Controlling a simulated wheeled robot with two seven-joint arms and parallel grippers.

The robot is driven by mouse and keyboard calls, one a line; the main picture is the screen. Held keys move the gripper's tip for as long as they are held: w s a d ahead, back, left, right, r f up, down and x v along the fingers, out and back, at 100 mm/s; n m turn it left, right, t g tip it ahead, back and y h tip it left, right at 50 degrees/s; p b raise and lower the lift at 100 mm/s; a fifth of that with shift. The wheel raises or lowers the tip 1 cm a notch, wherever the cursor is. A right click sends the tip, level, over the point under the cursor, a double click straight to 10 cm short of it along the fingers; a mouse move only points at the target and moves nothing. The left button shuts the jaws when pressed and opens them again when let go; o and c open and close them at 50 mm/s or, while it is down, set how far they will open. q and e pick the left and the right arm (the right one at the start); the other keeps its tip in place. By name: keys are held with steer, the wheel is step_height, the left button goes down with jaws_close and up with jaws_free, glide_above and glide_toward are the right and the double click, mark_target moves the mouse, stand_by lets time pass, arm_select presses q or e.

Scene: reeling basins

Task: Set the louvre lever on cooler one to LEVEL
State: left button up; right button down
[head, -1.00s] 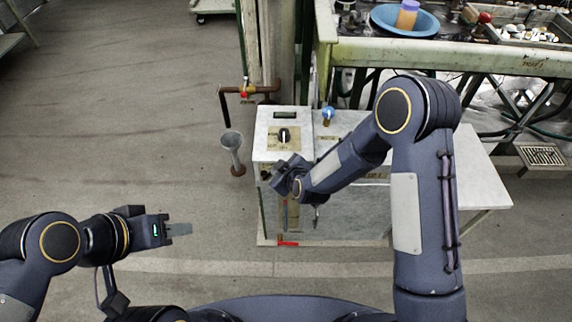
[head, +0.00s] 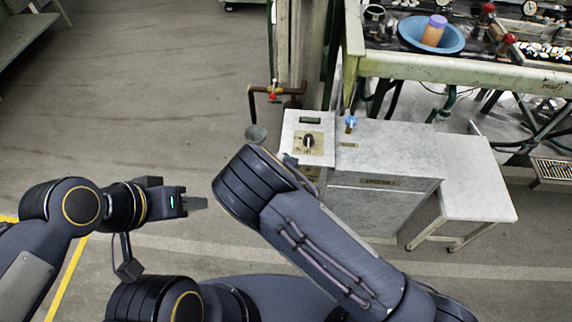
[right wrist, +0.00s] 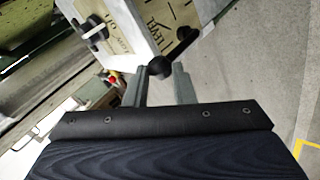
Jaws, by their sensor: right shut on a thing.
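The cooler, a pale grey-white cabinet (head: 382,152), stands in the middle of the head view. Its top left part carries a dial (head: 309,141) on a brass plate. My right arm covers the lower left front there, so the lever and right gripper are hidden in that view. In the right wrist view, the lever's black ball knob (right wrist: 160,68) sits between the fingertips of my right gripper (right wrist: 159,76), which is shut on it. A brass plate (right wrist: 178,42) marked LEVEL is just beyond the knob. My left gripper (head: 196,203) is empty, well left of the cooler; its finger gap cannot be made out.
A blue valve knob (head: 351,124) stands on the cooler top. A rusty pipe with a red tap (head: 273,97) is behind its left side. A low white table (head: 478,190) adjoins it on the right. The reeling bench (head: 450,66) is behind. Floor at left is clear.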

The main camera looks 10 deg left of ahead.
steer(key=shift+w, duration=0.1)
steer(key=c, duration=1.5)
jaws_free()
steer(key=v, duration=0.7)
steer(key=shift+s+r, duration=0.3)
steer(key=shift+s, duration=0.05)
